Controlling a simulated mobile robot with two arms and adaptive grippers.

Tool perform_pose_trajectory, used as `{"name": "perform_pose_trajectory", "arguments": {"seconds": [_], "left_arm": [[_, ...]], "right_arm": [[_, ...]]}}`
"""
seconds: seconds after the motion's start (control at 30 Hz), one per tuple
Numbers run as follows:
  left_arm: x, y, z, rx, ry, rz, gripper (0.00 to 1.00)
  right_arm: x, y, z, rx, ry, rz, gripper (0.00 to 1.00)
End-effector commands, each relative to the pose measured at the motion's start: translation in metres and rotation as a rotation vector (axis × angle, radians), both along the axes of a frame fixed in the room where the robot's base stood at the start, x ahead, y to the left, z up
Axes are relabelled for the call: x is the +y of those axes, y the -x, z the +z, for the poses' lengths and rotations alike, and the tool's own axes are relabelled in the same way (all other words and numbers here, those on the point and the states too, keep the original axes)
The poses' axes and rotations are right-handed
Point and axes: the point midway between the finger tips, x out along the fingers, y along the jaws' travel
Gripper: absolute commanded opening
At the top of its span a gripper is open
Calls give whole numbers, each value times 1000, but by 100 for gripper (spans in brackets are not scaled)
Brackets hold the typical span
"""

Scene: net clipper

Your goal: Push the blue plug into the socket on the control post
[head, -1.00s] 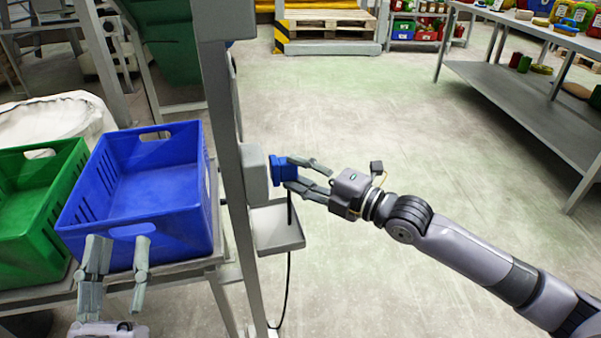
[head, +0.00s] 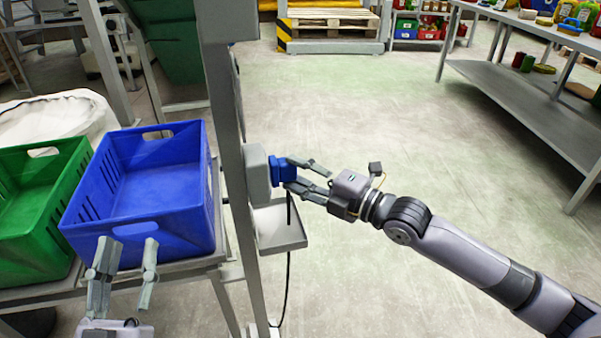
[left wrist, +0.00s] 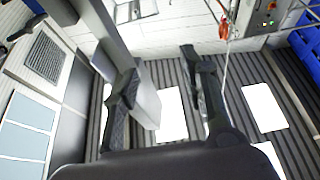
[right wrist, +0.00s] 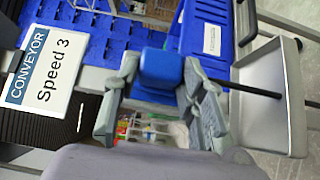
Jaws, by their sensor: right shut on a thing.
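The blue plug (head: 281,170) is held by my right gripper (head: 288,173) at the right face of a grey box (head: 258,175) on the control post (head: 233,150). In the head view the plug's front meets the box's edge; how deep it sits cannot be told, and the socket opening is hidden. In the right wrist view the blue plug (right wrist: 160,68) is between both fingers, with its black cable (right wrist: 252,90) running right. My left gripper (head: 128,244) is open and empty, in front of a blue crate (head: 138,232).
A small grey tray (head: 283,238) is fixed below the box, with the cable hanging past it. A green crate (head: 40,235) stands left of the blue one. A sign reading "CONVEYOR Speed 3" (right wrist: 48,80) shows in the right wrist view.

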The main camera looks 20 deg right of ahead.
Motion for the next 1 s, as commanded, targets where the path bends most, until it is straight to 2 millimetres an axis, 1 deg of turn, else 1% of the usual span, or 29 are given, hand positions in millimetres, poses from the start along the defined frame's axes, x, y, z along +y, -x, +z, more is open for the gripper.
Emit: {"name": "perform_pose_trajectory", "arguments": {"seconds": [0.87,0.9,1.0], "left_arm": [[1,-6,-18,100,-27,6,40],[1,-6,-19,102,-27,6,40],[1,-6,-19,102,-28,7,40]], "right_arm": [[6,0,0,0,0,0,9],[6,0,0,0,0,0,40],[6,0,0,0,0,1,47]]}}
